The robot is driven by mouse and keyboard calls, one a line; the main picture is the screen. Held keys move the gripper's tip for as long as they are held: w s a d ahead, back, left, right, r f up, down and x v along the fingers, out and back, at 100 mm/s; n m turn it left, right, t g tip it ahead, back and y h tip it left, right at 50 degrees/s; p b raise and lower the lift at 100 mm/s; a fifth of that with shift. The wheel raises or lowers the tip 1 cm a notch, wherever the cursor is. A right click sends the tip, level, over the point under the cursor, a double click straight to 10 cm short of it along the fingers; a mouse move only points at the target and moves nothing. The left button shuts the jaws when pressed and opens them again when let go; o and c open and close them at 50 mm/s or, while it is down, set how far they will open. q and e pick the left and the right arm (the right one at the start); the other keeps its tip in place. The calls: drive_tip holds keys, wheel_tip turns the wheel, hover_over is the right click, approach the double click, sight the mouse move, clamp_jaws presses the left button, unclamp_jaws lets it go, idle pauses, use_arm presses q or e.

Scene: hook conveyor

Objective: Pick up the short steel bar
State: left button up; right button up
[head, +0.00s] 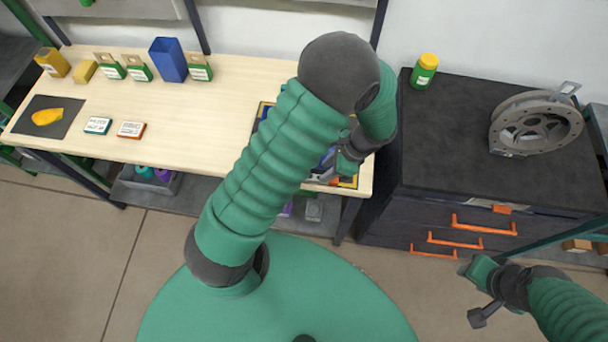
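I cannot make out the short steel bar; my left arm covers part of the bench's right end. My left gripper (338,168) points down over a blue, yellow-edged tray or mat (348,182) at the right end of the wooden bench (225,110). Small coloured parts show around its fingers, mostly hidden, and I cannot tell whether it holds anything. My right gripper (472,296) is at the lower right, in front of the dark drawer cabinet, with its fingers apart and nothing between them.
Blue bin (167,60), several small green-labelled boxes and two label blocks (97,125) stand on the bench. A yellow piece (47,116) lies on a dark mat at left. The cabinet (450,130) carries a yellow-green jar (424,72) and a grey round housing (537,122). The bench's middle is clear.

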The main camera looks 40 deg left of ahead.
sight(317, 177)
use_arm(q)
drive_tip(key=x, duration=0.2)
drive_tip(key=p+x, duration=0.1)
drive_tip(key=x, duration=0.2)
drive_tip(key=w+x, duration=0.1)
drive_tip(key=x, duration=0.1)
drive_tip(key=shift+a+f, duration=0.3)
drive_tip(key=shift+f, duration=0.05)
drive_tip(key=shift+d, duration=0.3)
drive_tip(key=shift+c, duration=0.8)
drive_tip(key=c, duration=0.5)
clamp_jaws()
